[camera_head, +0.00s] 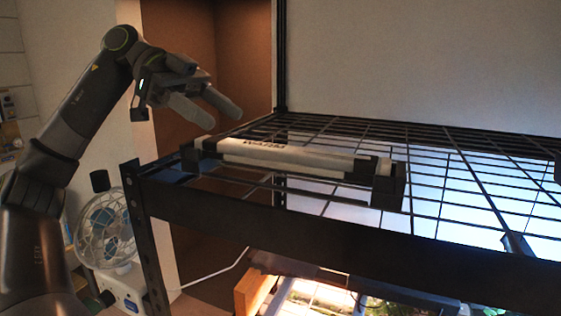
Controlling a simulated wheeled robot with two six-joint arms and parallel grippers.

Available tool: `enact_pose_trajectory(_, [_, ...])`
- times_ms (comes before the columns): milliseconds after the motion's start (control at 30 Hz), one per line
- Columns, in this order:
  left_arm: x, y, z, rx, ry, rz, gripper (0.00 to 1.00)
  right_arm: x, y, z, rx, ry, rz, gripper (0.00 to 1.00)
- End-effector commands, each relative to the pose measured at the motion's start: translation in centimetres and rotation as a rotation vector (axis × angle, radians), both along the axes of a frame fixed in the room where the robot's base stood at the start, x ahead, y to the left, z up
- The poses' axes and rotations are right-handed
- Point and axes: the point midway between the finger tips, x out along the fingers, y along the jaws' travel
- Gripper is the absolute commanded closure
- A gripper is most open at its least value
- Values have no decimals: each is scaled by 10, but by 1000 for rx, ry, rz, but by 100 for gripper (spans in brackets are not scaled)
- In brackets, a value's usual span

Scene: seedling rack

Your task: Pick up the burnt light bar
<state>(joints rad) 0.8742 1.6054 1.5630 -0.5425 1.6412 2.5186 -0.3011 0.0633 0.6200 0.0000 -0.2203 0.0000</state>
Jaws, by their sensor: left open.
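The light bar (286,156) is a long pale tube with dark end pieces and a dark scorched-looking mark near its left end. It lies across the black wire top shelf of the rack, near the front left corner, between dark brackets at its two ends. My right gripper is not in view.
The black rack (300,230) has a front beam and a left post near my left arm. A brightly lit lower shelf holds plants and a wooden piece (252,290). A fan (106,230) stands left of the rack. The shelf's right part looks clear.

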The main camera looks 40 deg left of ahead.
Motion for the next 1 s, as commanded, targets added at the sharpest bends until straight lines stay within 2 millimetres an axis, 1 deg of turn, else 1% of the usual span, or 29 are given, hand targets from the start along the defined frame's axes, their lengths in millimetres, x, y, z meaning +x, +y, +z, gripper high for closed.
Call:
enact_pose_trajectory(33, [2,-9,-6,2,3,-4,44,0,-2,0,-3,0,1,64])
enact_pose_trajectory(100, [4,-19,-11,2,1,-4,44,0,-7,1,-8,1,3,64])
enact_pose_trajectory(200, [7,-30,-16,1,1,-2,44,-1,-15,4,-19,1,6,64])
enact_pose_trajectory(367, [9,-37,-20,-1,0,-1,44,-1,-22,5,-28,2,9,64])
enact_pose_trajectory(467, [9,-43,-24,1,1,-2,44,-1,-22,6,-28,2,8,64])
enact_pose_trajectory(567, [10,-54,-30,2,2,-3,44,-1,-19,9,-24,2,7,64])
enact_pose_trajectory(700, [13,-71,-38,-1,1,-5,44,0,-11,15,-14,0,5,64])
enact_pose_trajectory(800, [15,-79,-43,-1,1,-3,44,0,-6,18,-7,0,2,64])
enact_pose_trajectory(1000, [16,-82,-46,-1,-1,0,44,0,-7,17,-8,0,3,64])
